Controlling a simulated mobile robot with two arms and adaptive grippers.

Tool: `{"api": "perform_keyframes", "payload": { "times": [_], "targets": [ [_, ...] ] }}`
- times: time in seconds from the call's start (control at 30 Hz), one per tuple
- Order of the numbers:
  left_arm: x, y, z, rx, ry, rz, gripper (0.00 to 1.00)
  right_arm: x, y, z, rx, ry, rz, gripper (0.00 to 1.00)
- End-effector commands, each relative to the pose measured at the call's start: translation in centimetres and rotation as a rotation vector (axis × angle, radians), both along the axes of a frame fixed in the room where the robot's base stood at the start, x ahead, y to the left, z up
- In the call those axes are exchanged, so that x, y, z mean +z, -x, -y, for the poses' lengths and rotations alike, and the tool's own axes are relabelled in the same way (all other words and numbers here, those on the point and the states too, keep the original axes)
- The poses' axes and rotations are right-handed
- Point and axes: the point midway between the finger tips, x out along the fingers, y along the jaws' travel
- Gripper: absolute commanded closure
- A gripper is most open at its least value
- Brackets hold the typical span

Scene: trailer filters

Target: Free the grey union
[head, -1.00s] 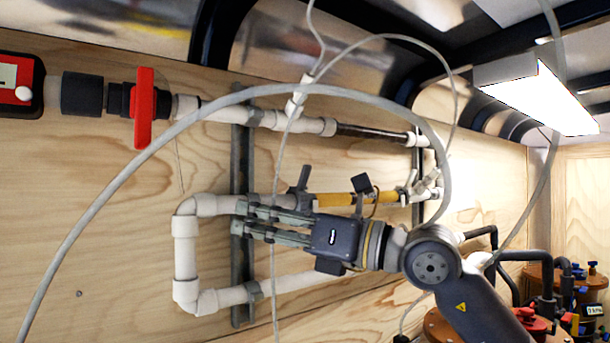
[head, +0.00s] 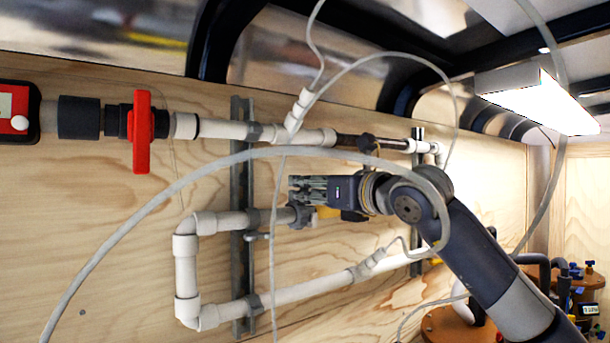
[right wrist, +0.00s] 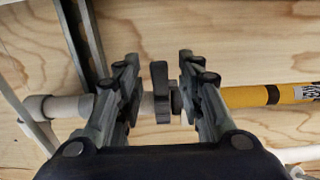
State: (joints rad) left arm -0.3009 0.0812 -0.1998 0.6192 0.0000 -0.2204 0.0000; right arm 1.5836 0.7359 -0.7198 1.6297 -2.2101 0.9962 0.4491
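The grey union (head: 302,214) sits on the middle pipe run on the wooden wall, between a white pipe and a yellow pipe (head: 328,212). In the right wrist view the grey union (right wrist: 162,96) shows a raised tab and a darker ring. The yellow pipe (right wrist: 245,97) leaves it to the right. My right gripper (head: 306,188) is at the union in the head view, partly hiding the yellow pipe. In the wrist view its two fingers (right wrist: 156,84) are apart, one on each side of the union, with gaps visible. My left gripper is not in view.
A loose pale hose (head: 170,190) arcs in front of my right arm. A red valve handle (head: 143,132) is on the upper pipe at left. A grey vertical rail (head: 240,270) carries the white pipes. A bright lamp (head: 540,105) hangs at upper right.

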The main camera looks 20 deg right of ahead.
Motion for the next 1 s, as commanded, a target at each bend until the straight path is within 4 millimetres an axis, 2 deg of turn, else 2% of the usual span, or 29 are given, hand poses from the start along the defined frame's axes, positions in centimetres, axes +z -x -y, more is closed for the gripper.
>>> {"api": "perform_keyframes", "payload": {
  "times": [0.03, 0.2, 0.47, 0.5, 0.63, 0.67, 1.0],
  "targets": [
    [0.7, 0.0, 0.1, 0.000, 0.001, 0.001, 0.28, 0.3, -0.5, -0.2, 0.001, -0.001, -0.001, 0.65],
    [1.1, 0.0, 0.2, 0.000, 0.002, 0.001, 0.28, 0.1, -1.6, -0.6, 0.000, 0.001, 0.000, 0.65],
    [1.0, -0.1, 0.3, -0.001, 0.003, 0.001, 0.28, -0.1, -1.7, -0.6, 0.001, 0.001, 0.001, 0.65],
    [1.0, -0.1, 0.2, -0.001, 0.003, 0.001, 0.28, -0.1, -1.7, -0.6, 0.001, 0.001, 0.001, 0.67],
    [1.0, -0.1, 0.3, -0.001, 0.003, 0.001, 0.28, 0.0, -1.7, -0.6, 0.001, 0.001, 0.001, 0.97],
    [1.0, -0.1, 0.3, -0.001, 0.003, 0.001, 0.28, 0.0, -1.7, -0.6, 0.001, 0.001, 0.001, 1.00],
    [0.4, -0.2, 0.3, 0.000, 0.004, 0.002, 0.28, -0.3, -1.7, -0.1, -0.001, -0.005, 0.015, 1.00]
  ]
}}
